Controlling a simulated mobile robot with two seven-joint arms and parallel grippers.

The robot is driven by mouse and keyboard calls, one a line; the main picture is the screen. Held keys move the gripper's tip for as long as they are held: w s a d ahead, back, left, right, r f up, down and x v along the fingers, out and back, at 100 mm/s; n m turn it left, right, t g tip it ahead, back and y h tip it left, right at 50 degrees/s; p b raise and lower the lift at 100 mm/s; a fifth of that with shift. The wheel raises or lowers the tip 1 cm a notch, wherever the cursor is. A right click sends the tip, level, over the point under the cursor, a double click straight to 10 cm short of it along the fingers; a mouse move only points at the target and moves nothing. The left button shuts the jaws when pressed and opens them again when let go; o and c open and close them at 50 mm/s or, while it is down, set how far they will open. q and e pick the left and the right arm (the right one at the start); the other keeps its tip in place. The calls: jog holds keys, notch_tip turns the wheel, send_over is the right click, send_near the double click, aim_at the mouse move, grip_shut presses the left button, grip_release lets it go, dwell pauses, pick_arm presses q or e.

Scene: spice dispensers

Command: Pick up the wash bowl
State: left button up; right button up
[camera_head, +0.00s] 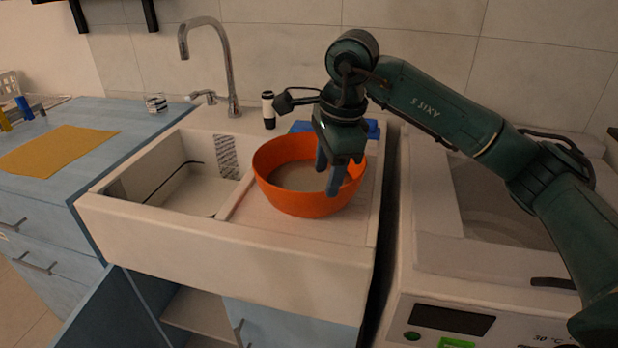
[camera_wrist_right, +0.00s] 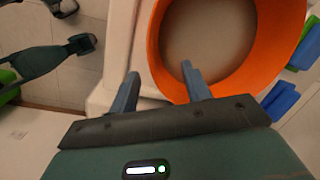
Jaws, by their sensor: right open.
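The wash bowl (camera_head: 300,203) is a round orange bowl with a pale inside. It stands upright on the flat right part of the white sink unit. My right gripper (camera_head: 329,179) points down at the bowl's right side. In the right wrist view, its open fingers (camera_wrist_right: 160,86) lie on either side of the line of the bowl's rim; one shows over the inside of the bowl (camera_wrist_right: 208,45), the other outside it. I cannot tell how deep they reach or whether they touch the wall. My left gripper is not in view.
The sink basin (camera_head: 190,186) and tap (camera_head: 230,75) are left of the bowl. A black-and-white bottle (camera_head: 268,110) stands behind it. Blue items (camera_head: 373,130) lie behind the bowl. A washing machine (camera_head: 420,285) stands to the right. A yellow cloth (camera_head: 60,150) lies on the left counter.

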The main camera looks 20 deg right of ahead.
aim_at(324, 211)
jog(key=shift+w+a+f, duration=0.1)
jog(key=shift+w+f, duration=0.05)
jog(key=shift+f, duration=1.3)
jog(key=shift+w+f, duration=0.15)
jog(key=shift+f, duration=1.3)
jog(key=shift+c, duration=0.6)
grip_shut()
jog(key=shift+s, duration=0.1)
